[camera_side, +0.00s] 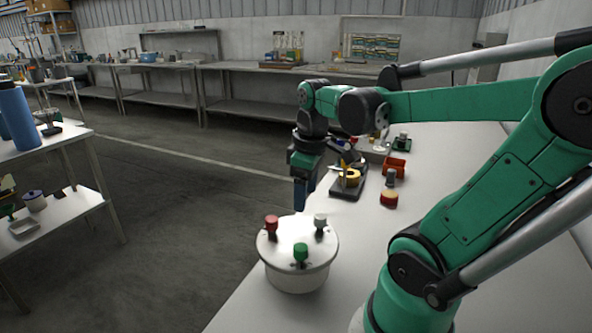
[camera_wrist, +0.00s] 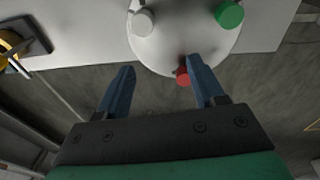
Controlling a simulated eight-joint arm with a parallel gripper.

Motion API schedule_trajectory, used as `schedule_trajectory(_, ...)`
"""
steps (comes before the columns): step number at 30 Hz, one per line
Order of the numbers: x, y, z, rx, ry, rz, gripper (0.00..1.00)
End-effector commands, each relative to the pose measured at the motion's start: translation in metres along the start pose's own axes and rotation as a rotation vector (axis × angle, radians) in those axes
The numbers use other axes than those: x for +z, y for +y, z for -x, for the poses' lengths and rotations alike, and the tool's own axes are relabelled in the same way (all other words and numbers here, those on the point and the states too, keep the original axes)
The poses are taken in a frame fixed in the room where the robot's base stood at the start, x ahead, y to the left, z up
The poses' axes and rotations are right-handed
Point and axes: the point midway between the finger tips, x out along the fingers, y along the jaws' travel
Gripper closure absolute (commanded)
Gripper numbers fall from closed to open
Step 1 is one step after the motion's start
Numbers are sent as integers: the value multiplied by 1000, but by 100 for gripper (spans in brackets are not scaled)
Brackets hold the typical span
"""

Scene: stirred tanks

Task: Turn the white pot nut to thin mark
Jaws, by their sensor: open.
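A round white pot (camera_side: 297,276) stands near the table's edge. Its lid carries three upright knobs: a white nut (camera_side: 320,222), a red one (camera_side: 271,225) and a green one (camera_side: 300,252). In the wrist view the white nut (camera_wrist: 142,21) is at the upper left of the lid (camera_wrist: 185,38). My gripper (camera_side: 303,194) hangs fingers down behind the pot in the side view. In the wrist view my gripper (camera_wrist: 160,68) is open, with nothing between its blue fingers; the red knob (camera_wrist: 182,77) shows by the right finger. I cannot make out any thin mark.
A dark board with a yellow round part (camera_side: 349,178) lies behind the pot. The table right of the pot is bare; the floor drops away to the left.

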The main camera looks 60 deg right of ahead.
Motion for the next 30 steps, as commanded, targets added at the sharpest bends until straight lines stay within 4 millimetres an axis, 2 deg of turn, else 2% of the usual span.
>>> schedule_trajectory(1, 9, 9, 2, -22, -36, -4, 38)
schedule_trajectory(3, 18, 16, 3, -49, -71, 7, 38)
schedule_trajectory(6, 23, 19, 2, -69, -92, 16, 38)
schedule_trajectory(21, 27, 16, -46, -68, -92, 20, 38)
schedule_trajectory(30, 28, 15, -52, -68, -91, 20, 38)
